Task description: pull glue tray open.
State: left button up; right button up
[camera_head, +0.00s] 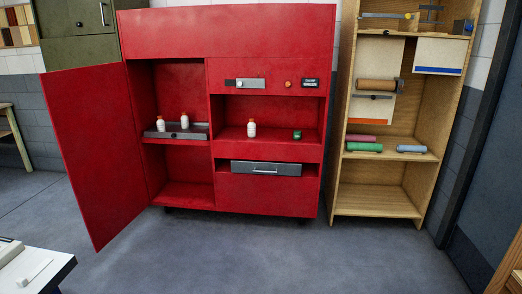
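A red cabinet (265,45) stands against the far wall, with its left door (90,150) swung wide open. In the open left compartment a shallow dark grey tray (152,134) sits on a shelf. Two white bottles, one (161,124) on the left and one (185,121) on the right, stand in or at it. A dark grey drawer (240,169) with a silver bar handle (264,171) sits low in the right half. I cannot tell for certain which of the two is the glue tray. Neither of my grippers is in view.
Another white bottle (251,128) and a small green object (297,135) stand on the right shelf. A wooden shelf unit (378,205) with rolls stands right of the cabinet. A white table corner (50,272) is at the lower left. The grey floor (260,255) before the cabinet is clear.

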aim_at(197, 130)
jog(key=i+u, duration=0.2)
jog(key=i, duration=0.3)
jog(key=i+u, duration=0.2)
jog(key=i, duration=0.3)
jog(key=i+u, duration=0.2)
jog(key=i, duration=0.35)
jog(key=i+l+u, duration=0.2)
jog(key=i, duration=0.25)
jog(key=i+l+u, duration=0.2)
jog(key=i, duration=0.3)
jog(key=l, duration=0.1)
